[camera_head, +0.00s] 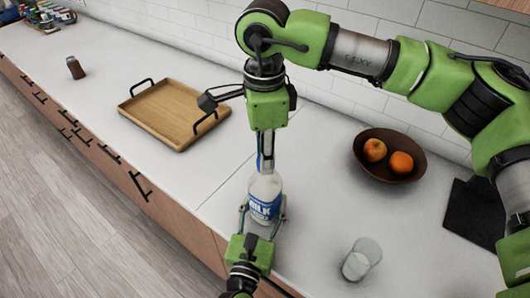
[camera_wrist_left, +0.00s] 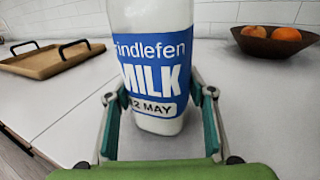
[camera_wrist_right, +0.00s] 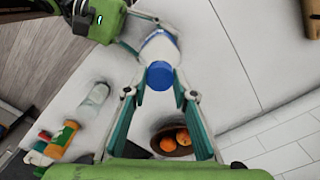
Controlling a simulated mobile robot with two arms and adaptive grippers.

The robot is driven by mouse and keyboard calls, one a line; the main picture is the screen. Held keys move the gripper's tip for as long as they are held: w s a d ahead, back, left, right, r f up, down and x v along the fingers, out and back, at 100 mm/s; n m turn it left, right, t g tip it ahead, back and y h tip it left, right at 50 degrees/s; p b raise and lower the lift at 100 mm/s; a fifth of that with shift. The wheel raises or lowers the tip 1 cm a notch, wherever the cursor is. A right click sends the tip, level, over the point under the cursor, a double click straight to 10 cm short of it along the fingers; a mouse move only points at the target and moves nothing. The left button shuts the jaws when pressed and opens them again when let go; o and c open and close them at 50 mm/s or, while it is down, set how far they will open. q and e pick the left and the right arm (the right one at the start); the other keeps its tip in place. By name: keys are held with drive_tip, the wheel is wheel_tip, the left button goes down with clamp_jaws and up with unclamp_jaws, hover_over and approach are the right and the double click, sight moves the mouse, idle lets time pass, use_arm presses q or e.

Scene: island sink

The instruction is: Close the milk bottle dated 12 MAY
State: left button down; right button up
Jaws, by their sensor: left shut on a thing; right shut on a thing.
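The milk bottle (camera_head: 264,197) stands upright on the white counter, white with a blue label. In the left wrist view, the bottle (camera_wrist_left: 155,72) reads MILK and "12 MAY", the first digit partly hidden. My left gripper (camera_head: 262,218) is shut around the bottle's lower part, one finger on each side. My right gripper (camera_head: 265,160) points down from above the bottle, shut on a blue cap (camera_wrist_right: 160,75). The cap is over the bottle's top. I cannot tell whether it is seated on the neck.
A wooden tray (camera_head: 160,110) with black handles lies to the left. A brown bowl (camera_head: 365,160) with fruit stands to the right, and a clear glass (camera_head: 358,262) stands near the front. A small brown object (camera_head: 75,68) is far left. A dark mat (camera_head: 474,215) lies at right.

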drive_tip(key=m, duration=0.3)
drive_tip(key=shift+m, duration=0.4)
drive_tip(key=m, duration=0.9)
drive_tip(key=shift+w, duration=0.1)
drive_tip(key=m, duration=0.9)
drive_tip(key=shift+d, duration=0.1)
drive_tip(key=m, duration=1)
drive_tip(key=shift+m, duration=0.3)
drive_tip(key=m, duration=0.4)
drive_tip(key=shift+m, duration=0.4)
drive_tip(key=o, duration=0.7)
drive_tip(key=shift+f, duration=0.1)
